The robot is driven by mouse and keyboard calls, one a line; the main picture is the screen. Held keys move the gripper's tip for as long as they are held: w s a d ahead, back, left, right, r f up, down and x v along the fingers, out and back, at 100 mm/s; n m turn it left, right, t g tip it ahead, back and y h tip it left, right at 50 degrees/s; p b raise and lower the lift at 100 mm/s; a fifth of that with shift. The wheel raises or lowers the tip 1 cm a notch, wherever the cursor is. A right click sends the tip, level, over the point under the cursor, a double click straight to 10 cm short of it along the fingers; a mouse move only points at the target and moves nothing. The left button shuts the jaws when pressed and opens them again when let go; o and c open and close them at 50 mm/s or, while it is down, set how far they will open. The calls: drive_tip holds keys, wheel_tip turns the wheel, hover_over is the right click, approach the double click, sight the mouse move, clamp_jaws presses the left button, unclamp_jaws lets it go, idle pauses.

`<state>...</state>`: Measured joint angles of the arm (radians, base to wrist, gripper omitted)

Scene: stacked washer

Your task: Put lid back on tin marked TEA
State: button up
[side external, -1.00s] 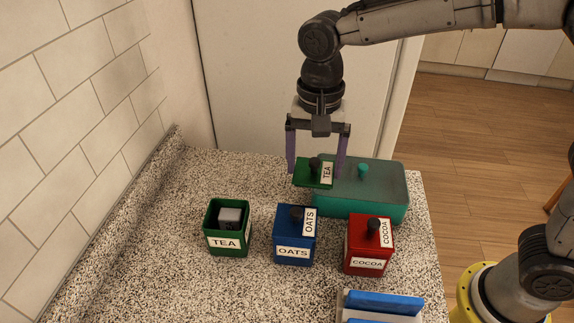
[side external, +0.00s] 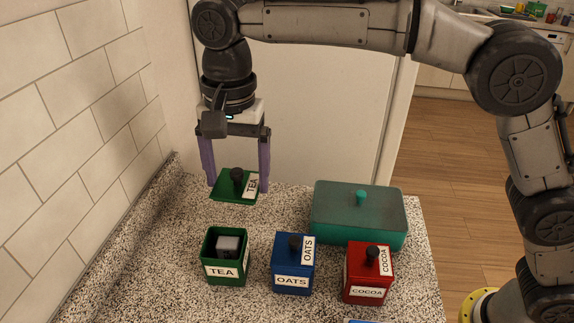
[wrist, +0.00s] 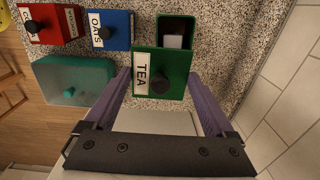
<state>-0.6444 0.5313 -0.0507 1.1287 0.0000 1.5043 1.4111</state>
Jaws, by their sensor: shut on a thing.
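The green TEA lid (side external: 233,188), with a black knob and a white TEA label, is held level between the purple fingers of my gripper (side external: 236,186). My gripper is shut on it, and the lid also shows in the wrist view (wrist: 164,75). The green TEA tin (side external: 224,274) stands open on the counter, below and in front of the lid. A grey block (side external: 228,245) is inside the tin. In the wrist view the lid hides part of the open tin (wrist: 177,28). The lid is in the air, apart from the tin.
A blue OATS tin (side external: 292,265) and a red COCOA tin (side external: 368,275), both lidded, stand in a row right of the TEA tin. A teal lidded box (side external: 358,215) is behind them. A tiled wall (side external: 80,120) borders the left.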

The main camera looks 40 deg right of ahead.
sight(214, 195)
drive_tip(key=shift+n, duration=0.3)
drive_tip(key=a+f, duration=0.1)
drive_tip(key=a, duration=0.1)
drive_tip(key=a+f, duration=0.1)
drive_tip(key=a, duration=0.1)
drive_tip(key=shift+f, duration=0.3)
drive_tip(key=shift+a+f, duration=0.1)
drive_tip(key=shift+f, duration=0.1)
drive_tip(key=shift+s+f, duration=0.1)
drive_tip(key=shift+f, duration=3.05)
drive_tip(key=shift+f, duration=0.2)
drive_tip(key=o, duration=1)
drive_tip(key=shift+o, duration=0.2)
drive_tip(key=shift+r, duration=3.5)
drive_tip(key=shift+c, duration=0.3)
